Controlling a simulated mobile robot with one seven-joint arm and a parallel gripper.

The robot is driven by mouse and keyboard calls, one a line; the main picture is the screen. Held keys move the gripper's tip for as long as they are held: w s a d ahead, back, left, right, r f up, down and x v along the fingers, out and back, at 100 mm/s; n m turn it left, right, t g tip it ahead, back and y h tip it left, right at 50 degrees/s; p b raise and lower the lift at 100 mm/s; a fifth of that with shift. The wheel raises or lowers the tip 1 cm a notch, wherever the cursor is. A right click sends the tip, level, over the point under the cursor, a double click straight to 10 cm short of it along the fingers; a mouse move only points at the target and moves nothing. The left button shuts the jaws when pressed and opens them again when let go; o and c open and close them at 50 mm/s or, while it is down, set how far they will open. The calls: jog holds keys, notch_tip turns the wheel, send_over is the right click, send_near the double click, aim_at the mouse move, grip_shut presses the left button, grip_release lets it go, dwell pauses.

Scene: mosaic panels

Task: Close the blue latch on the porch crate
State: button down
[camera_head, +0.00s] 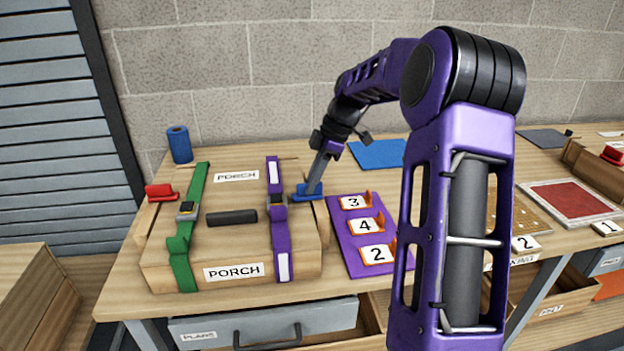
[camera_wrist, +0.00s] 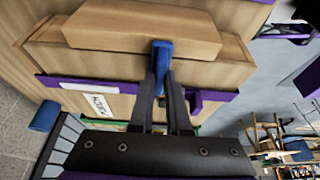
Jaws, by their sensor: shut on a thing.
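The porch crate (camera_head: 225,245) is a wooden box with PORCH labels on its lid and front, standing on the left of the bench. The blue latch (camera_head: 304,196) is on its right side, just right of the purple strap (camera_head: 279,235). My gripper (camera_head: 314,188) comes down onto this latch from above. In the wrist view, the fingers of my gripper (camera_wrist: 161,80) converge on the blue latch (camera_wrist: 160,52), which sticks up between their tips. The fingers partly hide the latch, and its exact angle is hard to tell. A red latch (camera_head: 159,192) is on the crate's left side.
A green strap (camera_head: 184,265) crosses the crate, and a black handle (camera_head: 231,217) lies on its lid. A purple board (camera_head: 345,215) with numbered tags stands close on the right. A blue roll (camera_head: 179,144) stands behind. A blue mat (camera_head: 378,153) lies behind my arm.

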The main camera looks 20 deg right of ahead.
jog(key=c, duration=0.9)
grip_release()
jog(key=p+v, duration=0.2)
jog(key=v, duration=1.5)
jog(key=shift+d+r, duration=0.1)
jog(key=shift+r, duration=0.1)
